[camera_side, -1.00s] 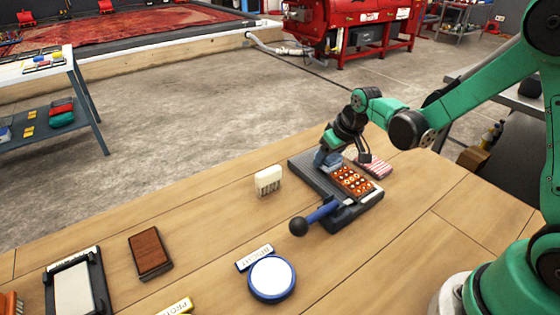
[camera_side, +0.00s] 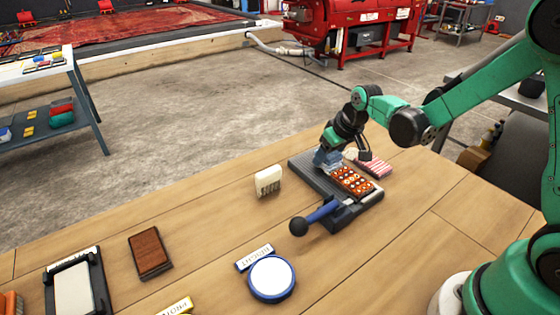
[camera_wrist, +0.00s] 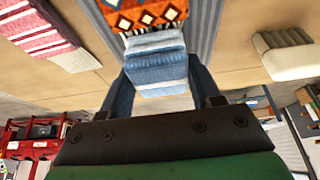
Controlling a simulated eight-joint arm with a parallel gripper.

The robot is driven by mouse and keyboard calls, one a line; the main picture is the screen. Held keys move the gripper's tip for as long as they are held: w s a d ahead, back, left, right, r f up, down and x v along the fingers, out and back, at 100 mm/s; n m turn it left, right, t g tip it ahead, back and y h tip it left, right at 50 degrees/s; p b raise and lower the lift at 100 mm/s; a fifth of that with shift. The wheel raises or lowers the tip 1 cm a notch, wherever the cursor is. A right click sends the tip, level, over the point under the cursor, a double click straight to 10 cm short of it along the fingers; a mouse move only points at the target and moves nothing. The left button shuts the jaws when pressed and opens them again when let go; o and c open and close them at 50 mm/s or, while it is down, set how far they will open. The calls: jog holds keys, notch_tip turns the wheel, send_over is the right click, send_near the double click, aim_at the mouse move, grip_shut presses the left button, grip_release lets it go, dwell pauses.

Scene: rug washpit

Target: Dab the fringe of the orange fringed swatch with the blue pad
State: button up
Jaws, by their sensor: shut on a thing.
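The orange fringed swatch (camera_side: 352,181), patterned in orange, white and dark, lies on a grey ribbed board (camera_side: 309,173). In the wrist view the swatch (camera_wrist: 150,14) is at the top, with a pale fringe (camera_wrist: 153,40) along its near edge. My gripper (camera_side: 327,160) is over the swatch's far-left end. It is shut on the blue pad (camera_wrist: 155,72), which sits between its two fingers. The pad is right at the fringe in the wrist view; I cannot tell whether they touch. In the side view the gripper largely hides the fringe.
A blue lever with a black knob (camera_side: 298,227) is at the board's near end. A red-and-white striped cloth (camera_side: 375,167) lies right of the board, a cream brush (camera_side: 268,181) left. A round blue-rimmed dish (camera_side: 272,279) and a brown block (camera_side: 149,252) are nearer.

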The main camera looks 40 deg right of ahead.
jog(key=shift+r, duration=3.15)
